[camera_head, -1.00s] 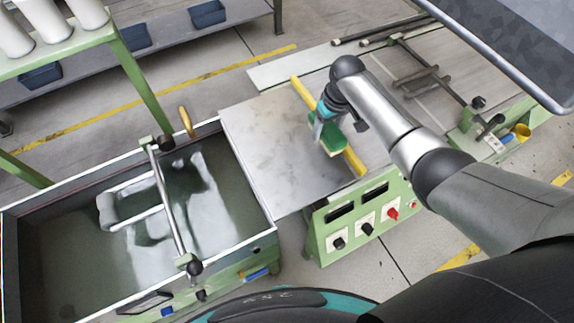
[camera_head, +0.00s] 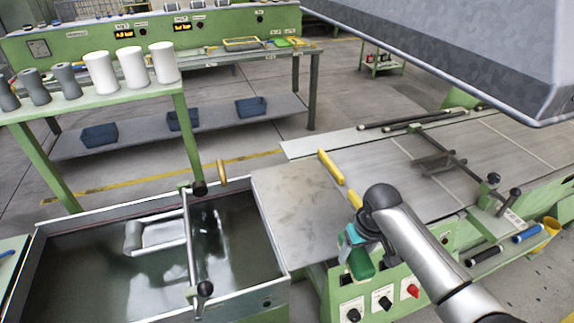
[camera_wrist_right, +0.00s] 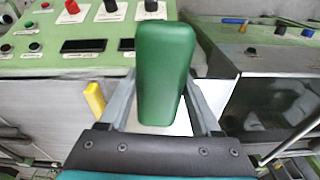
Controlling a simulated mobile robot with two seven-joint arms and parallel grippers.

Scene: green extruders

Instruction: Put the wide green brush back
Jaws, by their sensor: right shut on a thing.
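The green brush (camera_head: 361,263) is in my right gripper (camera_head: 353,240), which is shut on it. In the head view it hangs over the front edge of the metal plate, before the green control panel. In the right wrist view the brush (camera_wrist_right: 163,70) shows as a smooth green block between the two grey fingers of my right gripper (camera_wrist_right: 165,108). Part of the brush is hidden by the gripper. My left gripper is not in view.
A yellow bar (camera_head: 331,167) lies on the metal plate (camera_head: 295,205). A dark tank (camera_head: 90,270) with a frame stands at left. White cylinders (camera_head: 132,66) stand on a green shelf. A rear bench holds a yellow-edged tray (camera_head: 242,44) and small green and yellow items (camera_head: 281,43).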

